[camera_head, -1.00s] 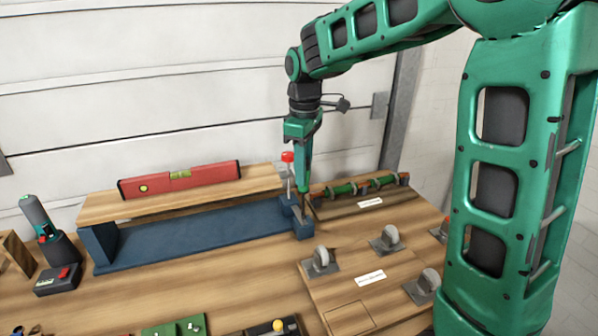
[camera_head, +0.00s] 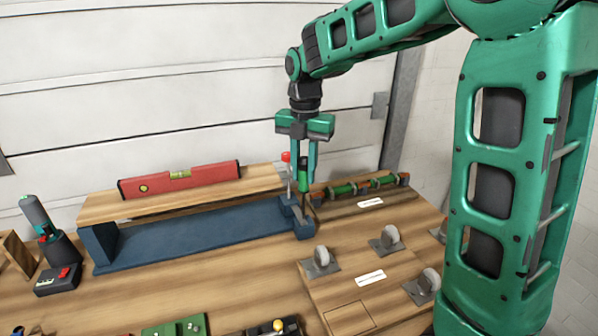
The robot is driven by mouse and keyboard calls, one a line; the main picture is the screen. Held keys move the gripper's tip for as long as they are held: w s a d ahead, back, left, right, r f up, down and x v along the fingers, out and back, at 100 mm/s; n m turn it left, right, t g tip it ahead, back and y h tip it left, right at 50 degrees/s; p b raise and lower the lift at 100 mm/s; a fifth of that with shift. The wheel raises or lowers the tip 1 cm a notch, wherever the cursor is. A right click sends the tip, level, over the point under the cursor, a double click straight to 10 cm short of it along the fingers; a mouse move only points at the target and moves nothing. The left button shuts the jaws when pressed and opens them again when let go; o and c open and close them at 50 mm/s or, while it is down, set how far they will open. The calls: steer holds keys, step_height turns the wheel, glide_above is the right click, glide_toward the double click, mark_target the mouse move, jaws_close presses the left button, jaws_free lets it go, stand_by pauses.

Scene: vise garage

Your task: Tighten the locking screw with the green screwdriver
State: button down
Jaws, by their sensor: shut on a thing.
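My gripper (camera_head: 304,172) points straight down at the right end of the blue vise (camera_head: 190,240). It is shut on the green screwdriver (camera_head: 303,182), which is upright between the fingers. Its handle shows below the fingertips, and its lower end meets or is very close to the vise's right end block (camera_head: 301,225). The locking screw cannot be made out there; it is too small or hidden by the tool. A lever with a red knob (camera_head: 286,157) stands just left of the fingers.
A red spirit level (camera_head: 180,180) lies on the wooden board (camera_head: 130,206) along the vise. A rack with green-handled tools (camera_head: 350,188) is to the right. Clamp-like fixtures (camera_head: 390,238) stand on the panel in front. A dark cordless tool (camera_head: 58,250) is at left.

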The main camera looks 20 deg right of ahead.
mark_target(304, 158)
steer(key=n, duration=0.2)
steer(key=shift+n, duration=0.3)
steer(key=shift+f, duration=0.3)
stand_by(0.8)
steer(key=m, duration=0.6)
steer(key=shift+f, duration=0.15)
steer(key=shift+r, duration=3.55)
